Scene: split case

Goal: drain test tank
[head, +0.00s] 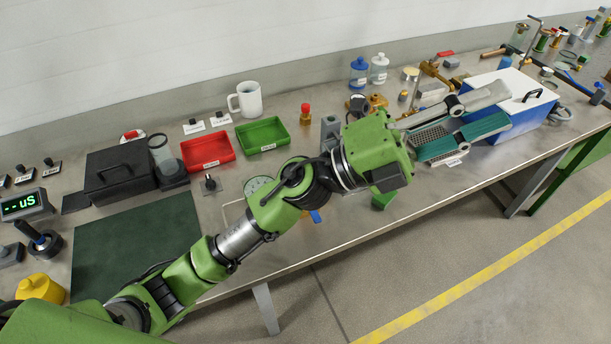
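I cannot pick out a test tank for sure. A blue box with a white lid and black handle (516,91) stands on the right part of the bench. Brass valve-like fittings (431,69) are left of it, and another brass fitting (377,102) stands behind my arm. My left arm reaches across the bench from the lower left. Its gripper (470,108) is above a teal tray (484,131), in front of the blue box. The finger gap is not clear, and I see nothing held for sure. My wrist hides part of the bench. My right gripper is not in view.
A red bin (207,151), a green bin (263,135), a white mug (247,99) and a black case (120,171) stand left of my wrist. A dark green mat (135,245) is bare. Bottles (359,73) stand near the wall.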

